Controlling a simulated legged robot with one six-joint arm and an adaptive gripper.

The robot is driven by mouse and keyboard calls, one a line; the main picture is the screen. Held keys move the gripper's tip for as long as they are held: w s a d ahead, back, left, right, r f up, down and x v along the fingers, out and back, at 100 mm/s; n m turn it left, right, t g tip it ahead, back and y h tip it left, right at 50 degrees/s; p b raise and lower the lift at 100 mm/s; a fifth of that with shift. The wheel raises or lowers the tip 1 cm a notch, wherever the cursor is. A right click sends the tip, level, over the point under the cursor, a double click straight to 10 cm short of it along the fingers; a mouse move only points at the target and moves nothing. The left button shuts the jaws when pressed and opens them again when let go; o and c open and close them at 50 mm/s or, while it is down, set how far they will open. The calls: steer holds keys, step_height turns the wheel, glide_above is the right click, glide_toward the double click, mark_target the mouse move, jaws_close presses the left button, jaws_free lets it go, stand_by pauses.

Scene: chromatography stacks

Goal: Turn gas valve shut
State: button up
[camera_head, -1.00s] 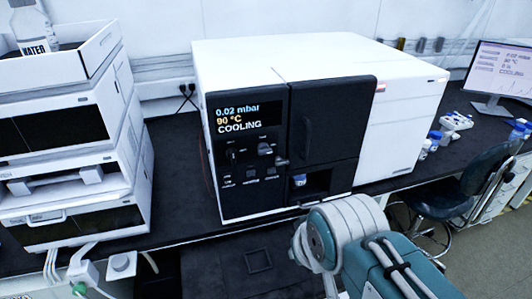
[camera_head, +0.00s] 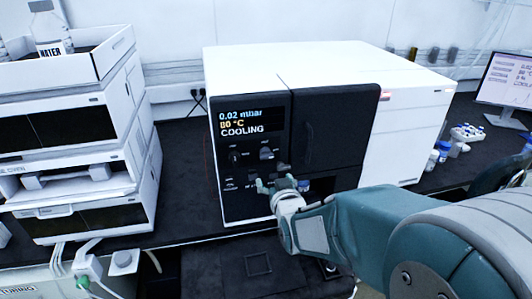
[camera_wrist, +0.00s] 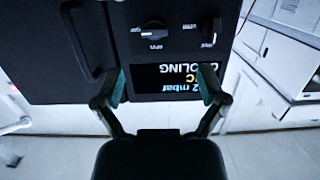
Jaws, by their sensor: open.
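The white instrument (camera_head: 330,66) has a black front panel with a display (camera_head: 242,122) reading 0.02 mbar, 80 °C, COOLING. Below the display are a left knob (camera_head: 235,157) and a right knob (camera_head: 267,153). Their labels are too small to read, so I cannot tell which control is the gas valve. My gripper (camera_head: 276,185) is open in front of the lower panel and hides part of the lower controls. In the wrist view the panel appears upside down. My open fingers (camera_wrist: 162,84) frame the display, with two dark knobs (camera_wrist: 153,30) (camera_wrist: 213,31) beyond them, apart from the fingers.
A dark door (camera_head: 335,125) with a vertical handle is right of the panel. A white module stack (camera_head: 140,150) with a water bottle (camera_head: 50,30) on top stands at left. Blue-capped bottles (camera_head: 442,150) and a monitor (camera_head: 507,75) are at right.

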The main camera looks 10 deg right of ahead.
mark_target(268, 157)
steer(key=w, duration=0.4)
steer(key=w+t, duration=0.1)
steer(key=w, duration=0.3)
steer(key=w+d+t, duration=0.1)
steer(key=w, duration=0.3)
steer(key=shift+f, duration=0.35)
steer(key=shift+a, duration=0.1)
steer(key=c, duration=1.2)
